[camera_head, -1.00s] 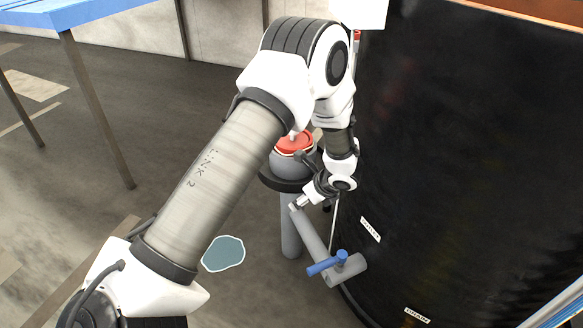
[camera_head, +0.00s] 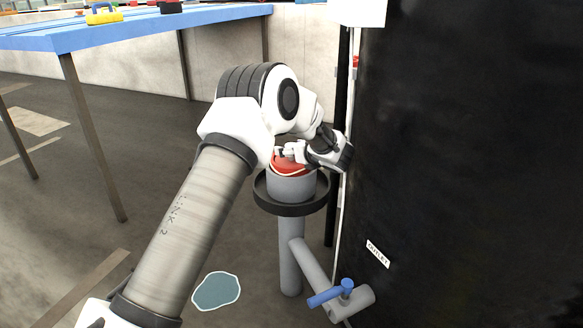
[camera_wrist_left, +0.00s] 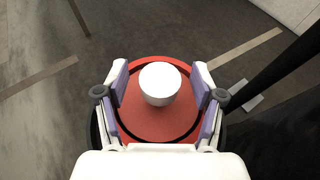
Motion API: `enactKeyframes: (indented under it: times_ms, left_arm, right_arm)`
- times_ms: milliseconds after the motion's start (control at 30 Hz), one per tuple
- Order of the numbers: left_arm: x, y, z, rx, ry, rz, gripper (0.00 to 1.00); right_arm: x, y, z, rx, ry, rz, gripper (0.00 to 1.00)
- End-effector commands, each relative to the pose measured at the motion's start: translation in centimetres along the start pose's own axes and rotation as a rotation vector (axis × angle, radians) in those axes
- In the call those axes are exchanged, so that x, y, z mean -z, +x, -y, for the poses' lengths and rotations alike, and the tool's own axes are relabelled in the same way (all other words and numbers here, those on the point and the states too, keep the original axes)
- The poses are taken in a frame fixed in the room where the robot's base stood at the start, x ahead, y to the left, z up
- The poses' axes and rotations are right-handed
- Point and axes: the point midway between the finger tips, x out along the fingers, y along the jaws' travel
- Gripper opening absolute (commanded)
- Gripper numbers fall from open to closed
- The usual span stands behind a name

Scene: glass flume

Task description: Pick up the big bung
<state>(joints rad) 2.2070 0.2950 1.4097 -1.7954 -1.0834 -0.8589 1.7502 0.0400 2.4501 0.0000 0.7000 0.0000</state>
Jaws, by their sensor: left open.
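The big bung is a red disc (camera_head: 287,167) with a white knob, sitting on top of a grey upright pipe in the head view. In the left wrist view its red top (camera_wrist_left: 150,120) lies directly below the hand, with the white knob (camera_wrist_left: 160,84) in the middle. My left gripper (camera_head: 282,153) is over the bung. In the left wrist view its two fingers (camera_wrist_left: 160,95) are open, one on each side of the knob with gaps between. In the head view my arm hides part of the bung. My right gripper is not seen.
A grey pipe (camera_head: 291,240) with a black collar (camera_head: 295,208) holds the bung. A side pipe has a blue valve handle (camera_head: 325,297). A large black tank (camera_head: 460,150) stands close on the right. A blue table (camera_head: 140,32) is at the back left. A puddle-like patch (camera_head: 216,291) marks the floor.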

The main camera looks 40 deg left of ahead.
Motion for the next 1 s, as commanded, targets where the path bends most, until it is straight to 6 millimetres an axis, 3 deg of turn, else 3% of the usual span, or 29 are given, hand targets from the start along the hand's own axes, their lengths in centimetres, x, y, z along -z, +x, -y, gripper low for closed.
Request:
enactKeyframes:
  times_ms: [33,200,567,900,1000]
  left_arm:
    - [0.0,0.0,0.0,0.000,0.000,0.000,0.57]
    - [0.0,0.0,0.0,0.000,0.000,-0.001,0.00]
    - [-0.6,-0.2,0.0,0.000,-0.002,0.000,0.00]
    - [-7.8,-2.9,0.0,0.001,-0.003,0.001,0.00]
    - [-9.1,-3.4,0.0,0.000,-0.003,0.000,0.00]
  right_arm:
    - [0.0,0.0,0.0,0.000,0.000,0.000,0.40]
    - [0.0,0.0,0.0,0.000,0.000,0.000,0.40]
    - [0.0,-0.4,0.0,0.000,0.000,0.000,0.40]
    - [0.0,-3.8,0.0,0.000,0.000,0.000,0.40]
    - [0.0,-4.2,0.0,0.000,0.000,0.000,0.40]
